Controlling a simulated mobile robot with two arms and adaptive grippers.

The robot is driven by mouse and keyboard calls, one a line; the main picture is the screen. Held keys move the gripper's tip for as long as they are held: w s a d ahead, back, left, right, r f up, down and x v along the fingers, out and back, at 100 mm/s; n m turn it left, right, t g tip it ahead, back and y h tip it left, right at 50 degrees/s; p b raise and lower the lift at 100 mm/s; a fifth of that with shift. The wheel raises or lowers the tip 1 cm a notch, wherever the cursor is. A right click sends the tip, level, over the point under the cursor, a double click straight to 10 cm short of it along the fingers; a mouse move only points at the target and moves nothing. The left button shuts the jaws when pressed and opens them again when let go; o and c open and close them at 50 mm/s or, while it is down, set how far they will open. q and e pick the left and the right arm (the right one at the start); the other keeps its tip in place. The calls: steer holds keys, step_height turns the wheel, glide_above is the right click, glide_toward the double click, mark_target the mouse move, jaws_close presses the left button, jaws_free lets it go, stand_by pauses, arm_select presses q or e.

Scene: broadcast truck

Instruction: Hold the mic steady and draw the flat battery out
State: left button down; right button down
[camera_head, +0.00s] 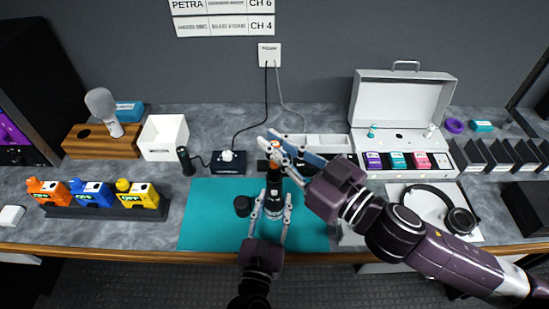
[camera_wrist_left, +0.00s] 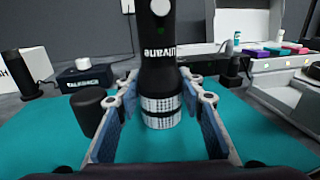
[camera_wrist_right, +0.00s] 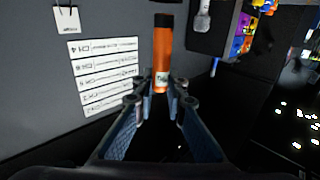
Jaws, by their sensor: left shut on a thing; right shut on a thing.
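The black mic (camera_head: 273,190) is upright on the teal mat with its checkered silver grille (camera_wrist_left: 160,110) downward. My left gripper (camera_head: 271,212) is shut around its lower part, one finger on each side. The orange battery (camera_wrist_right: 162,55) has a dark end and a small pale label. My right gripper (camera_wrist_right: 162,95) is shut on it. In the head view the battery (camera_head: 275,158) shows over the mic's upper end, partly hidden by the right fingers. I cannot tell whether its lower end is inside the mic. A black cap (camera_head: 242,206) lies left of the mic.
The teal mat (camera_head: 205,225) is bare on its left side. A small black box with a white knob (camera_head: 228,156) and a black cylinder (camera_head: 185,160) stand behind it. An open case (camera_head: 402,100), coloured packs (camera_head: 397,160) and headphones (camera_head: 460,220) are at the right.

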mark_target(275, 144)
step_height(275, 144, up, 4)
steer(key=shift+r, duration=0.1)
arm_select(q)
steer(key=c, duration=1.2)
jaws_free()
steer(key=shift+s, duration=0.15)
steer(key=s, duration=0.3)
steer(key=s+a, duration=0.1)
steer(key=s, duration=0.3)
steer(key=s+a, duration=0.1)
steer(key=s, duration=0.3)
steer(key=shift+s+a, duration=0.15)
steer(key=shift+s, duration=0.1)
steer(key=shift+s, duration=0.1)
